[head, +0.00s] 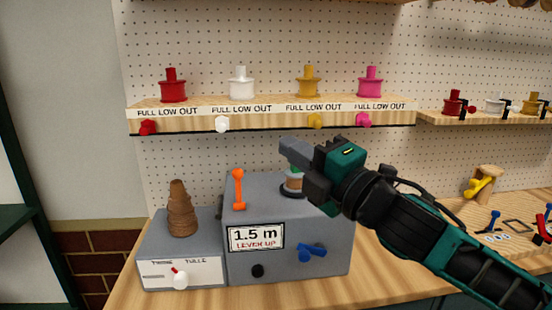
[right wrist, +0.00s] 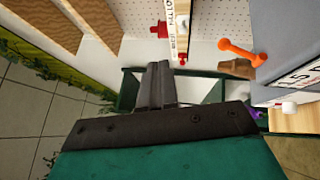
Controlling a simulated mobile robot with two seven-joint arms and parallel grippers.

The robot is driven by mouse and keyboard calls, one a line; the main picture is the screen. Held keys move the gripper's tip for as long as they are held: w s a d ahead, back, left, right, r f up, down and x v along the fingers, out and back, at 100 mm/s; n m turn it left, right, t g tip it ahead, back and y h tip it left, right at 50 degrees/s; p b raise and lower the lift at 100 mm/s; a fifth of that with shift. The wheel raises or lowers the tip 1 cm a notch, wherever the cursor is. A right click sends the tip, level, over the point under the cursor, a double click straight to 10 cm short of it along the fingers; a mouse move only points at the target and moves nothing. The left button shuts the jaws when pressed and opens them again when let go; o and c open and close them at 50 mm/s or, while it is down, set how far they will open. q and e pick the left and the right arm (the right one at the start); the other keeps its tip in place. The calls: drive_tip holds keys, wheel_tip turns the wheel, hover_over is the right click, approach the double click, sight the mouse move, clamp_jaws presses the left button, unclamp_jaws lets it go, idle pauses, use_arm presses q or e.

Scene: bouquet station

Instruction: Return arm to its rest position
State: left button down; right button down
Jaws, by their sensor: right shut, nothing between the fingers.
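My right gripper (head: 296,152) is raised in front of the pegboard, above the grey machine (head: 290,260) marked "1.5 m LEVER UP". Its arm comes in from the lower right. Its fingers are shut with nothing between them, and in the right wrist view the closed fingers (right wrist: 157,85) point away over empty space. The gripper partly hides a small spool (head: 294,182) on top of the machine. My left gripper is in neither view.
An orange lever (head: 238,188) stands up on the machine. A brown twine cone (head: 181,210) stands on the lower box at left. A shelf (head: 270,117) above holds red, white, yellow and pink spools. Small tools (head: 488,222) lie on the bench at right.

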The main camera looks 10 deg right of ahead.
drive_tip(key=shift+s+d+r, duration=0.3)
drive_tip(key=shift+s+d, duration=0.05)
drive_tip(key=shift+s, duration=0.05)
drive_tip(key=s+d+f+m+g+h, duration=0.25)
drive_tip(key=f+m, duration=0.25)
drive_tip(key=f, duration=0.3)
drive_tip(key=s+d+f+m+g+h, duration=0.1)
drive_tip(key=s+f+m+h, duration=0.15)
drive_tip(key=f+m, duration=0.4)
drive_tip(key=s+d+f+m+g+h, duration=0.15)
drive_tip(key=f+m+h, duration=0.25)
drive_tip(key=f, duration=0.5)
drive_tip(key=s+d+f+m+g+h, duration=0.1)
drive_tip(key=s+d+f+m+g, duration=0.3)
drive_tip(key=s+f, duration=0.45)
drive_tip(key=s+d+f+m+g+h, duration=0.15)
drive_tip(key=s+f+m+g, duration=0.4)
drive_tip(key=s, duration=0.65)
drive_tip(key=w+a+f+n+t+y, duration=0.1)
drive_tip(key=w+a+f+t+y, duration=0.1)
drive_tip(key=w+f+t, duration=0.6)
drive_tip(key=shift+f, duration=0.55)
